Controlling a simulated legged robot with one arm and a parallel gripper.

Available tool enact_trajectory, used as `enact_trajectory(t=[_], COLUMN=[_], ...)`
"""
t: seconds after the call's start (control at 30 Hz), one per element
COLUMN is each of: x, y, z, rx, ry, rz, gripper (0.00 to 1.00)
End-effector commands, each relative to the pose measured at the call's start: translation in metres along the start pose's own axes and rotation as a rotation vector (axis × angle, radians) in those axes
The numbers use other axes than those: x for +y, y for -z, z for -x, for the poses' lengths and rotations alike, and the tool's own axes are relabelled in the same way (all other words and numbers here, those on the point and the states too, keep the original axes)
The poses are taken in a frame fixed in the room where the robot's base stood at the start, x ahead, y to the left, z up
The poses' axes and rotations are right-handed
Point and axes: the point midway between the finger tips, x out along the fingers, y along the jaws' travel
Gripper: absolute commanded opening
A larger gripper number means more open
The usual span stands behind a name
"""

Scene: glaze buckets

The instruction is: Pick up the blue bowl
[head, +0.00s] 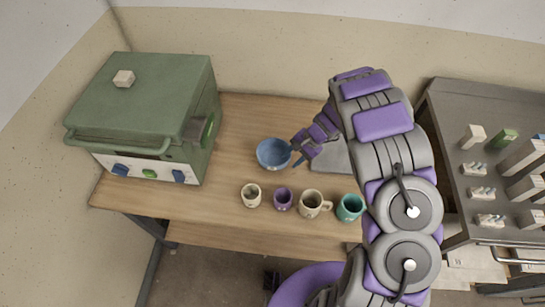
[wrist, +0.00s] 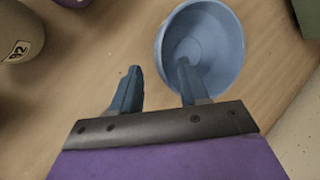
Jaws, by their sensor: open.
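The blue bowl (head: 273,154) stands upright and empty on the wooden table, right of the green kiln-like box. In the wrist view the bowl (wrist: 215,40) is at the upper middle right. My gripper (head: 298,152) is at the bowl's right side. In the wrist view my gripper (wrist: 155,78) is open, with its two blue fingers apart. The right finger overlaps the bowl's near-left wall and inside, and the left finger is outside over bare table. I cannot tell whether either finger touches the bowl.
In front of the bowl stand a small cream cup (head: 251,196), a purple cup (head: 283,199), a cream mug (head: 312,204) and a teal cup (head: 350,208). The green box (head: 150,110) fills the table's left. A grey cart (head: 455,130) with several blocks is at right.

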Motion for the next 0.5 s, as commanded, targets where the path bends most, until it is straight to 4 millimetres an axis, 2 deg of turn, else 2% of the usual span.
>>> enact_trajectory(t=[0.1, 0.23, 0.5], x=[-0.002, -0.003, -0.004], y=[0.003, 0.002, 0.001], z=[-0.019, -0.035, -0.043], rx=[-0.001, -0.001, 0.001], ry=[-0.001, 0.0, 0.0], rz=[0.002, 0.0, 0.0], gripper=[0.44, 0.44, 0.44])
